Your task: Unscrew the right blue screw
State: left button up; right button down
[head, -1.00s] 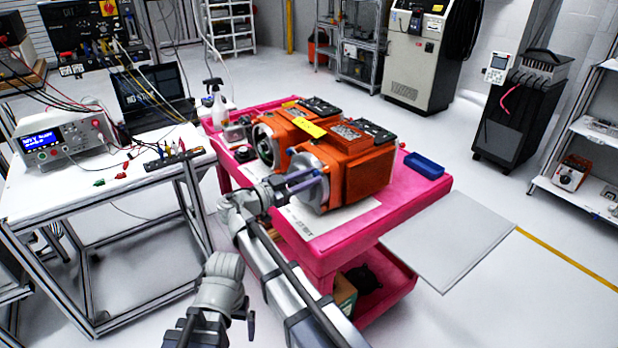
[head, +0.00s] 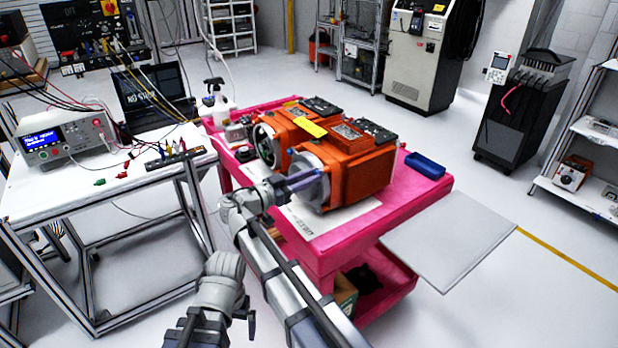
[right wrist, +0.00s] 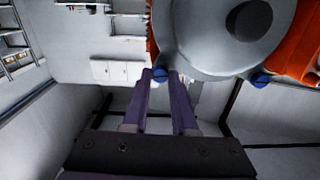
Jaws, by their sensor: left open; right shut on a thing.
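The orange servo motor (head: 360,172) lies on the pink cart, its round grey flange (head: 312,190) facing my right arm. My right gripper (head: 321,175) reaches the flange's edge with its purple fingers. In the right wrist view, the right gripper (right wrist: 162,80) has its fingertips on either side of one blue screw (right wrist: 160,74) at the flange rim and is shut on it. Another blue screw (right wrist: 261,80) sits on the rim further right. My left gripper (head: 193,334) is low in the head view, away from the motor, open and partly cut off by the frame edge.
The pink cart (head: 425,193) also carries a second orange motor (head: 266,142), a blue tray (head: 425,165) and a spray bottle (head: 215,100). A white bench (head: 60,200) with instruments stands at left.

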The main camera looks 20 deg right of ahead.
jog(key=n, duration=0.4)
jog(key=shift+n, duration=0.4)
dwell(0.4)
jog(key=c, duration=0.7)
grip_release()
